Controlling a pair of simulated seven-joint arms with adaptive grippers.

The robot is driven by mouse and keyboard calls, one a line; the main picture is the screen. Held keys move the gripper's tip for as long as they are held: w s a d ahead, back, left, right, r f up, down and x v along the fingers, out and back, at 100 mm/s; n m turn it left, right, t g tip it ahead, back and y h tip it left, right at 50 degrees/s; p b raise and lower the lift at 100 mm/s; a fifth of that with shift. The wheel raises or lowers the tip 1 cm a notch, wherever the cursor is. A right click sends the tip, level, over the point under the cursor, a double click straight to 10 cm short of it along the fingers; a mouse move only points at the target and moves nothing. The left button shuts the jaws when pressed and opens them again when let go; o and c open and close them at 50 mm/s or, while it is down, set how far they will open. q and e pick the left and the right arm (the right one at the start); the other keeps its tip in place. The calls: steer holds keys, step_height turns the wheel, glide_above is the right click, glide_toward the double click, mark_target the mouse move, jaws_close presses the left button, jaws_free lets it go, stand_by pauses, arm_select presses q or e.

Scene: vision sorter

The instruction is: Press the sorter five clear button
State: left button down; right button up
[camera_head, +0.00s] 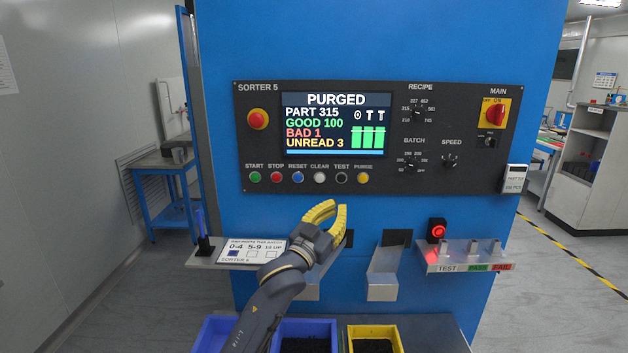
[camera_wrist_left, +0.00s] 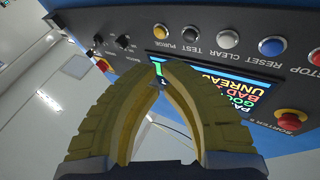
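The clear button (camera_head: 320,178) is a white round button on the black SORTER 5 panel (camera_head: 470,180), below the CLEAR label, between the blue reset button (camera_head: 298,177) and the black test button (camera_head: 342,178). It also shows in the left wrist view (camera_wrist_left: 228,39), above and right of the fingertips. My left gripper (camera_head: 339,206) has yellow ridged fingers, shut with tips together and nothing between them. In the head view it appears just below the button row, apart from the clear button. It shows large in the left wrist view (camera_wrist_left: 159,66). My right gripper is not visible.
The yellow purge button (camera_head: 363,178) is nearby. Below are metal chutes (camera_head: 383,290), a card shelf (camera_head: 203,262) and blue and yellow bins (camera_head: 374,329).

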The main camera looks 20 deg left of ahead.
arm_select(q)
steer(key=shift+t+y, duration=0.4)
steer(key=shift+t, duration=0.3)
steer(key=a+r, duration=0.2)
steer(key=r, duration=0.1)
steer(key=s+a+r, duration=0.1)
steer(key=r, duration=0.1)
steer(key=shift+w, duration=0.1)
steer(key=shift+w+a, duration=0.45)
steer(key=shift+w, duration=0.95)
steer(key=shift+w+a, duration=0.45)
steer(key=shift+w, duration=0.9)
steer(key=shift+w+a, duration=0.45)
steer(key=shift+w, duration=0.95)
steer(key=shift+w+a, duration=0.3)
steer(key=shift+w, duration=0.55)
steer(key=shift+s+f, duration=0.1)
steer(key=shift+s, duration=0.05)
steer(key=shift+s+d, duration=0.3)
steer(key=shift+s, duration=0.4)
steer(key=shift+s+d, duration=0.25)
steer(key=shift+s, duration=0.55)
steer(key=shift+s+d, duration=0.2)
steer(key=shift+s, duration=0.6)
steer(key=shift+s+d, duration=0.25)
steer(key=shift+s, duration=0.55)
